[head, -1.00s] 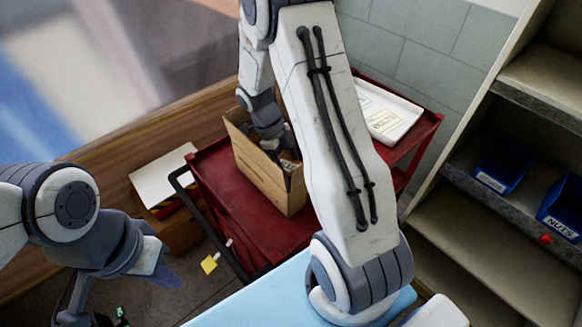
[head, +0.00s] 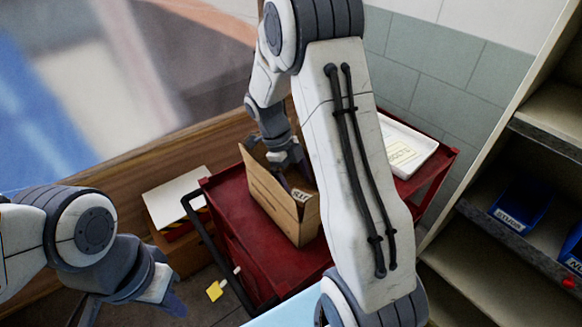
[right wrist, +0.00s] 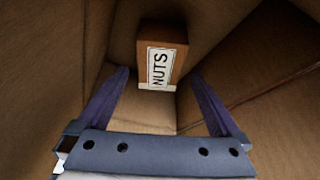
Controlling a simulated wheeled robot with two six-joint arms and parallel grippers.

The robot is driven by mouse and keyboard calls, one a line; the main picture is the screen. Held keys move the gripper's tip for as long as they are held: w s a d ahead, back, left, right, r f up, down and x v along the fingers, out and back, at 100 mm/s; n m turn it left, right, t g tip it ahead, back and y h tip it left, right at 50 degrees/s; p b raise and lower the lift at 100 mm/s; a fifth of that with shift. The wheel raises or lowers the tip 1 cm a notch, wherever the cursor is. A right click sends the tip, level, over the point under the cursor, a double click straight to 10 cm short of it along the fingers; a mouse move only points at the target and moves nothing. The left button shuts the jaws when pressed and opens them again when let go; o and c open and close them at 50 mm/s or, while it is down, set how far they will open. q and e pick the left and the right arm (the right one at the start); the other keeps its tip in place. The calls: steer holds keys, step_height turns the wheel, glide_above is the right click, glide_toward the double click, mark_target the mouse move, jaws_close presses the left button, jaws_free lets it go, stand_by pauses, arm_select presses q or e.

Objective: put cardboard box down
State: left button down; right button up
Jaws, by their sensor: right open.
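The cardboard box (head: 268,200) stands open-topped on the red cart (head: 238,232) in the head view. My right gripper (head: 292,174) reaches down into its open top, partly hidden by the flaps. The right wrist view shows the box's brown inner walls (right wrist: 270,55) all around. There the right gripper (right wrist: 160,80) is open, its two fingers spread and apart from the walls. A small brown carton labelled NUTS (right wrist: 160,55) is inside, beyond and between the fingers, not visibly gripped. My left gripper (head: 165,299) hangs low at the left; its jaws are unclear.
A white tray (head: 412,160) with a paper label lies on the cart's right part, behind my right arm. Shelves with blue bins (head: 522,203) stand at the right. A yellow tag (head: 215,291) hangs near the cart's black handle (head: 215,245). A light blue surface (head: 290,310) is in front.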

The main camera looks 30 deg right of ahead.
steer(key=v, duration=0.7)
steer(key=shift+r, duration=0.15)
